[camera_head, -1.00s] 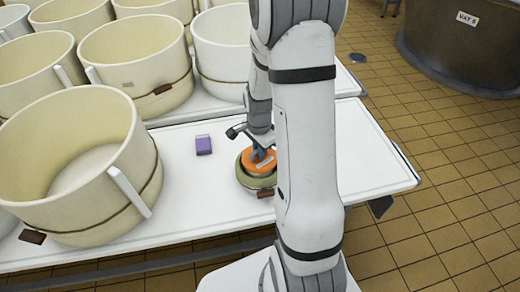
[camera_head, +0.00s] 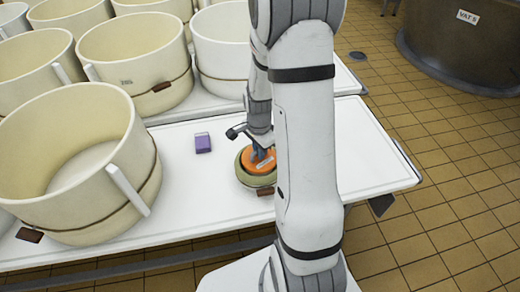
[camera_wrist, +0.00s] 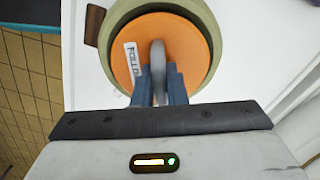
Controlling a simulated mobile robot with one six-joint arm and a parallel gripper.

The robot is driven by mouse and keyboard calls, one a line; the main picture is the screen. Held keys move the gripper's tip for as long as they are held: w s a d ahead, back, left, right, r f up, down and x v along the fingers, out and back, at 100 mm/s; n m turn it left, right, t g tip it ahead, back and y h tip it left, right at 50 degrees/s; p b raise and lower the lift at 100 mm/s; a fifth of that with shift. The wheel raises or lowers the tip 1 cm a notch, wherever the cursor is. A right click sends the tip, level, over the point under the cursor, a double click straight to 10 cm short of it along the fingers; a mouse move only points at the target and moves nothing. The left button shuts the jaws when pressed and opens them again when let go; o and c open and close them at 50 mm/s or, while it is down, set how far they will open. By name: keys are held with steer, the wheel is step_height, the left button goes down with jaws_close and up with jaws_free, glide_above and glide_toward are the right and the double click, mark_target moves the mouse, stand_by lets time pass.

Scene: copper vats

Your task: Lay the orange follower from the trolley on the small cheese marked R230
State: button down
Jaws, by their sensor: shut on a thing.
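The orange follower (camera_head: 258,161) is a round disc with a pale label and an upright grey handle. It lies within the rim of a small green-grey mould (camera_head: 257,179) on the white table; the cheese inside is hidden beneath it. In the wrist view the follower (camera_wrist: 190,45) fills most of the mould's round opening (camera_wrist: 118,20). My gripper (camera_wrist: 158,82) is shut on the follower's handle from above. In the head view my gripper (camera_head: 260,150) is partly hidden by my arm. No R230 mark is readable.
Large cream moulds (camera_head: 75,160) crowd the left and back of the white table (camera_head: 190,215). A small purple block (camera_head: 203,142) lies left of the small mould. The table's right end is clear. A dark vat marked VAT 5 (camera_head: 465,50) stands on the tiled floor.

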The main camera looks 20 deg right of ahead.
steer(key=shift+f, duration=0.1)
steer(key=c, duration=1.4)
jaws_free()
steer(key=shift+r+p, duration=2.6)
steer(key=shift+r, duration=0.9)
steer(key=shift+r, duration=0.2)
steer(key=s+a+r+n+t+p, duration=0.1)
steer(key=s+a+r+n+p, duration=0.1)
steer(key=s+r+n, duration=0.3)
steer(key=s+a+r+n+p, duration=0.3)
steer(key=s+r+n, duration=0.2)
steer(key=r, duration=0.8)
steer(key=s+a+r+n+t+p, duration=0.1)
steer(key=s+a+r+n+p, duration=0.1)
steer(key=r, duration=0.7)
steer(key=shift+s+a+n+t+p, duration=0.2)
steer(key=shift+s+a+n, duration=0.25)
steer(key=shift+s+n, duration=0.3)
steer(key=shift+s+a+n+t+p, duration=0.1)
steer(key=shift+s+a+n+p, duration=0.1)
steer(key=shift+s+a+n, duration=0.4)
